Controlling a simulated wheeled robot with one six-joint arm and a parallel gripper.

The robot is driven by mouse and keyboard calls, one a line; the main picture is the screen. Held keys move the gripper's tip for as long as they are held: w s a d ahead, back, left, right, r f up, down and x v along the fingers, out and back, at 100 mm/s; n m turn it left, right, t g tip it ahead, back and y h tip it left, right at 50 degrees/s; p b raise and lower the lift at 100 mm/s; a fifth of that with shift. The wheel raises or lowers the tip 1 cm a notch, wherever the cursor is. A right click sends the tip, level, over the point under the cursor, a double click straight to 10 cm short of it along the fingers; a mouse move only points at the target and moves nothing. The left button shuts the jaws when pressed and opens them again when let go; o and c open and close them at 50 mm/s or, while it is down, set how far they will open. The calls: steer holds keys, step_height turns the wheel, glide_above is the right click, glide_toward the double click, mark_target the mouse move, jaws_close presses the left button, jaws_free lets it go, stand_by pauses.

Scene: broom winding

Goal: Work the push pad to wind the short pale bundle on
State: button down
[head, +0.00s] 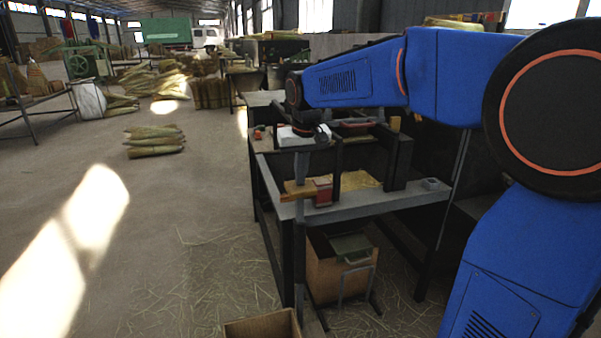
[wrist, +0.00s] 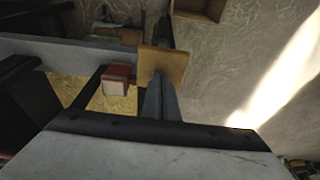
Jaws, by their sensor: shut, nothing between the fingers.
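My gripper (head: 300,172) points straight down over the near left corner of the workbench (head: 365,206). In the wrist view its narrow grey fingers (wrist: 159,88) are shut and empty, and they reach to a tan block (wrist: 163,62). The tan block also shows in the head view (head: 297,189). I cannot tell whether the fingers touch it. A red block (head: 323,191) sits just right of it, also seen in the wrist view (wrist: 116,79). I cannot tell which of these is the push pad. Pale yellow straw (head: 358,180) lies behind them, with its ends partly hidden.
Dark upright posts (head: 397,160) stand on the bench. A brown carton (head: 338,272) is below it, and an open box (head: 262,327) is on the floor in front. Several pale bundles (head: 154,140) lie on the floor to the left. The floor between is mostly clear.

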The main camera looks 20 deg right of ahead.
mark_target(300, 189)
steer(key=shift+s+x, duration=0.2)
steer(key=shift+x, duration=0.6)
steer(key=shift+s+x, duration=0.2)
steer(key=shift+x, duration=0.6)
steer(key=shift+s+x, duration=0.2)
steer(key=shift+x, duration=0.6)
steer(key=shift+f, duration=0.1)
steer(key=shift+w+r+v, duration=0.1)
steer(key=shift+w+v, duration=0.25)
steer(key=shift+v, duration=1.1)
steer(key=shift+w+r+v, duration=0.1)
steer(key=shift+w+v, duration=0.25)
steer(key=shift+v, duration=1.1)
steer(key=shift+w+r+v, duration=0.1)
steer(key=shift+w+v, duration=0.25)
steer(key=shift+v, duration=1.1)
steer(key=shift+f, duration=0.15)
steer(key=shift+s+f+x, duration=0.1)
steer(key=shift+s+x, duration=0.25)
steer(key=shift+x, duration=1.05)
steer(key=shift+s+f+x, duration=0.1)
steer(key=shift+s+x, duration=0.25)
steer(key=shift+x, duration=1.1)
steer(key=shift+s+f+x, duration=0.1)
steer(key=shift+s+x, duration=0.25)
steer(key=shift+x, duration=1.05)
steer(key=shift+r, duration=0.1)
